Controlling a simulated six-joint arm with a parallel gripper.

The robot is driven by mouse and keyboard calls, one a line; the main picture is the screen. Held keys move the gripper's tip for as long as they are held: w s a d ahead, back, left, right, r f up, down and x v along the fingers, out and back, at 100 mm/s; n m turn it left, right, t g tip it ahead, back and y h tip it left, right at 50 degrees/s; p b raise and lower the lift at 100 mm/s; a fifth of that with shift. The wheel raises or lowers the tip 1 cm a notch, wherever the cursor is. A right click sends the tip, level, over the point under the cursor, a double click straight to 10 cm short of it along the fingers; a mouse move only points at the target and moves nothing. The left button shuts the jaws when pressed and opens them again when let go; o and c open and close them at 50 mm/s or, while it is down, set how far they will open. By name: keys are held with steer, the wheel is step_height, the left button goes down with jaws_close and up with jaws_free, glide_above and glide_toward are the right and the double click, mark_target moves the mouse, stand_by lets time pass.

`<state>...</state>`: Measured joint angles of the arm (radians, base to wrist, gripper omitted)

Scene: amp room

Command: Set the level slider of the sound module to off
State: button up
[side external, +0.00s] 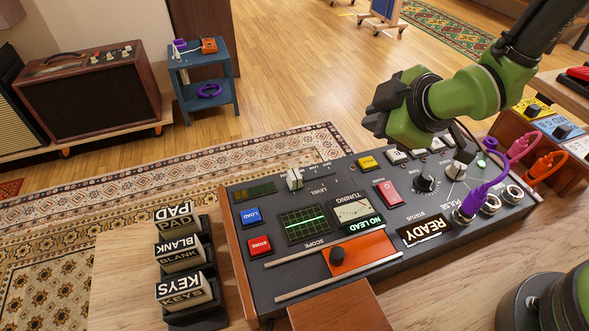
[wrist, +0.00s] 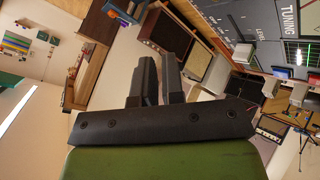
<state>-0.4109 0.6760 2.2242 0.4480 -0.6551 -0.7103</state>
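The sound module (side external: 290,210) is a dark grey sloped panel with wooden ends on the table. Its level slider has a pale upright knob (side external: 294,179) near the panel's back edge, left of the small LEVEL and OFF lettering. The exact slot position is too small to read. My gripper (side external: 374,111) is up and to the right of the knob, above the panel's back edge, touching nothing. In the wrist view its two dark fingers (wrist: 159,78) stand apart with a narrow empty gap. A pale knob (wrist: 243,54) shows beside the LEVEL lettering there.
A white toggle (side external: 455,168) and several buttons line the back. Label blocks (side external: 182,255) stand on a rack at left. Air above the panel's left half is clear.

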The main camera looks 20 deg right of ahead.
steer(key=o, duration=0.6)
steer(key=a+n, duration=0.2)
steer(key=a, duration=0.1)
steer(key=shift+s+f+n+g+y, duration=0.15)
steer(key=shift+n+g+y, duration=0.25)
steer(key=n+g, duration=0.3)
steer(key=n, duration=0.5)
glide_toward(295, 175)
steer(key=shift+w+d+f+y, duration=0.2)
steer(key=shift+w+d+f, duration=0.2)
steer(key=shift+w, duration=0.1)
steer(key=shift+w+d+f+y, duration=0.2)
steer(key=shift+w+d+f, duration=0.05)
steer(key=shift+w+d, duration=0.25)
steer(key=s+a+r+n+h, duration=0.1)
steer(key=a+n+h, duration=0.3)
steer(key=n, duration=1)
steer(key=shift+g, duration=0.4)
steer(key=x, duration=0.8)
steer(key=shift+w+a+f, duration=0.1)
steer(key=shift+a+f, duration=0.1)
jaws_close()
